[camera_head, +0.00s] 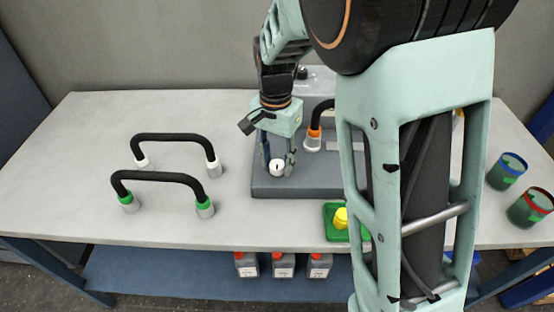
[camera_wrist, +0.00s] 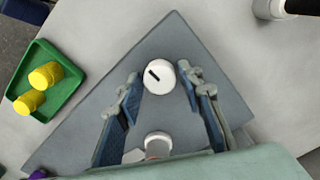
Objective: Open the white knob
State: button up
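The white knob (camera_head: 277,168) sits on the grey base (camera_head: 300,188) of the device on the table. In the wrist view the white knob (camera_wrist: 159,76) is round with a short black mark on its top, the mark lying at a slant. My gripper (camera_head: 279,166) points down over it in the head view. In the wrist view my gripper (camera_wrist: 160,88) has its two fingers apart, one on each side of the knob, with visible gaps between fingers and knob. Nothing is held. Whether the fingertips are level with the knob is hard to tell.
A black hose with an orange collar (camera_head: 314,138) rises from the base just right of my gripper. A green tray (camera_wrist: 62,92) with yellow pieces lies beside the base. Two black handles (camera_head: 165,177) stand at left, and two dark green cups (camera_head: 507,171) at right.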

jog(key=c, duration=0.7)
jog(key=shift+c, duration=0.2)
jog(key=shift+n, duration=0.3)
jog(key=n, duration=0.3)
jog(key=shift+n, duration=2)
jog(key=o, duration=1.1)
jog(key=shift+o, duration=0.2)
